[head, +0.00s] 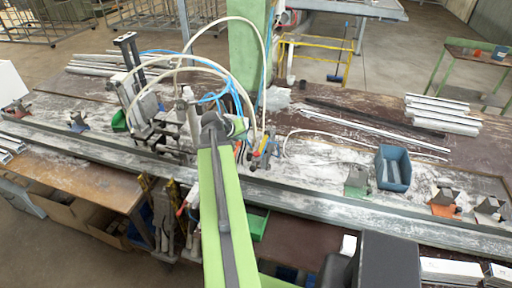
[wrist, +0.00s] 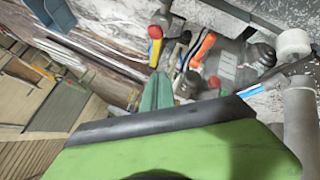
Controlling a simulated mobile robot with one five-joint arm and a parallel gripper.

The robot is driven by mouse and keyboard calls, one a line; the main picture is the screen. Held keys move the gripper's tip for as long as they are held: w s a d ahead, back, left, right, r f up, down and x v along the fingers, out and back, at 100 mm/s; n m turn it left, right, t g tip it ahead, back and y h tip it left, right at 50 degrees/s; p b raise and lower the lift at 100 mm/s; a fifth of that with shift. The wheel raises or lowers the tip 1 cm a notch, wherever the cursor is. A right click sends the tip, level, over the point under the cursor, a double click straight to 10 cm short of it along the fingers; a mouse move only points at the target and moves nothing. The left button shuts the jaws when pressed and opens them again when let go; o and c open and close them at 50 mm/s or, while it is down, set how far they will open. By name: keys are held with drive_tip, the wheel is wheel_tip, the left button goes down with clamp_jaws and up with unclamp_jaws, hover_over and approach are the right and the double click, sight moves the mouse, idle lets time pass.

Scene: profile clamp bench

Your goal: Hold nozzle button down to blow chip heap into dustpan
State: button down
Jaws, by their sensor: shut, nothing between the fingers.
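My gripper (wrist: 157,88) shows in the wrist view as two teal-green fingers closed together, with nothing between them. Their tips are near a red-and-yellow handled tool (wrist: 155,42) and an orange-edged tool (wrist: 203,48); I cannot tell whether they touch. In the head view my green arm reaches to the bench middle, and its end partly hides the tools there. Coloured fittings (head: 264,147) lie just right of it. I cannot pick out the nozzle or its button for certain. Pale chips (head: 320,155) are spread over the bench; no separate heap or dustpan is clearly identifiable.
A blue bin (head: 393,167) stands on the bench at right. A long metal rail (head: 340,207) runs along the front. A clamp fixture with an upright column (head: 131,60) stands left of my arm. Pale hoses (head: 252,25) arch above. Stacked profiles (head: 442,113) lie at back right.

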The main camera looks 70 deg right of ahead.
wheel_tip(320, 180, up, 2)
hover_over(255, 154)
drive_tip(key=shift+s+m+g, duration=0.15)
drive_tip(key=shift+m+g, duration=0.15)
wheel_tip(255, 154, down, 9)
drive_tip(key=b, duration=0.8)
drive_tip(key=shift+a+r, duration=0.1)
idle(1.4)
drive_tip(key=shift+f+b, duration=0.4)
drive_tip(key=shift+b, duration=0.2)
